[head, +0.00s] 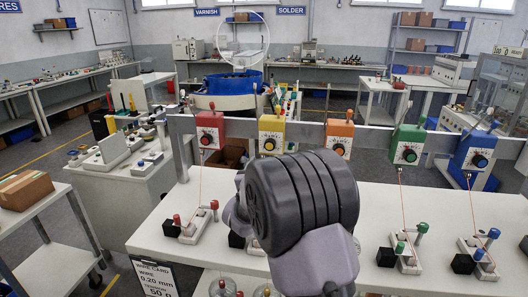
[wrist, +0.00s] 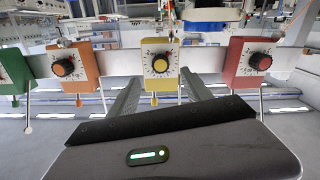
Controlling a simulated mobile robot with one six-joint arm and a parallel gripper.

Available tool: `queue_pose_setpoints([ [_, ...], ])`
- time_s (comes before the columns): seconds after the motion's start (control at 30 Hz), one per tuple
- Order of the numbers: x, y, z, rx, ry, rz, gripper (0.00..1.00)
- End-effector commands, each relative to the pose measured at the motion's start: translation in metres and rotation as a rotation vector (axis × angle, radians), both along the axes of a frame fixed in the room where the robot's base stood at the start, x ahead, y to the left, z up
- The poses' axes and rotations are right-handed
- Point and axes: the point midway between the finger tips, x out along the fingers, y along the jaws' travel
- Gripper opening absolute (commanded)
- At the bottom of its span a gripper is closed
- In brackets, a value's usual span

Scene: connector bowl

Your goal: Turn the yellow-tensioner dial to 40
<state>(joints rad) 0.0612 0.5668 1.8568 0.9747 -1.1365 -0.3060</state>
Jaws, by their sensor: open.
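The yellow tensioner (head: 272,126) is a yellow box on the rail with a white scale plate and a dark round dial (head: 269,145). In the wrist view the yellow tensioner (wrist: 151,88) is near the middle, with its dark dial (wrist: 160,64) facing me. The scale marks and the dial's setting are too small to read. My gripper (wrist: 158,78) is open, its two fingers pointing toward the yellow tensioner, one on each side of it in the picture. Nothing is between the fingers. I cannot tell how far the tips are from the dial. In the head view my own arm hides the gripper.
A red tensioner (head: 210,130) and an orange tensioner (head: 339,138) flank the yellow one on the grey rail (head: 375,139). Green (head: 408,145) and blue (head: 477,151) ones follow to the right. Small winding fixtures and wires stand on the white bench (head: 150,232) below.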

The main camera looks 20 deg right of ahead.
Motion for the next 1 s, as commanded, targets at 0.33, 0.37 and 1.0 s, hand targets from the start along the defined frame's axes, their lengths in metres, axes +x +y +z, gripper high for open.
queue_pose_setpoints([
  [0.33, 0.07, -0.048, -0.001, 0.001, 0.0, 0.001, 0.57],
  [0.37, 0.073, -0.049, -0.001, 0.001, -0.001, 0.0, 0.57],
  [1.0, 0.081, -0.054, 0.0, 0.0, 0.0, 0.002, 0.06],
])
